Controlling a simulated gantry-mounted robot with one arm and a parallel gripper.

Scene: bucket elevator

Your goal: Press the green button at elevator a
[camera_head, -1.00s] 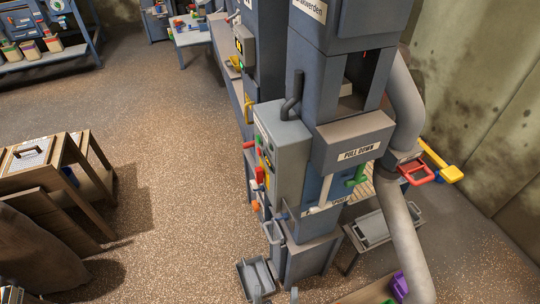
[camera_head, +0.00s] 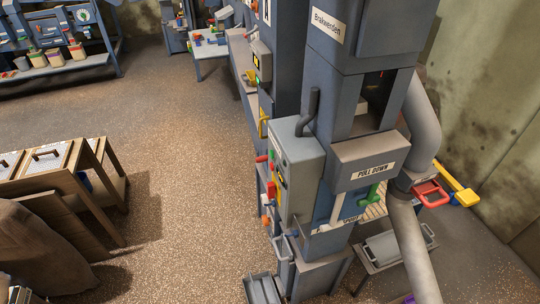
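Elevator a (camera_head: 281,35) is the grey column marked "A" behind the nearer column. A small grey control box (camera_head: 263,52) with a yellow sign sits on its left side. A small green spot (camera_head: 257,79) shows at the lower edge of that box. It looks like the green button, but is too small to be sure. My gripper is not in view.
A nearer elevator column (camera_head: 345,70), labelled "Brakwerden" and "PULL DOWN", stands in front with a control box (camera_head: 297,150) bearing coloured buttons. A wooden table (camera_head: 85,180) stands at left. The speckled floor (camera_head: 190,130) between is clear.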

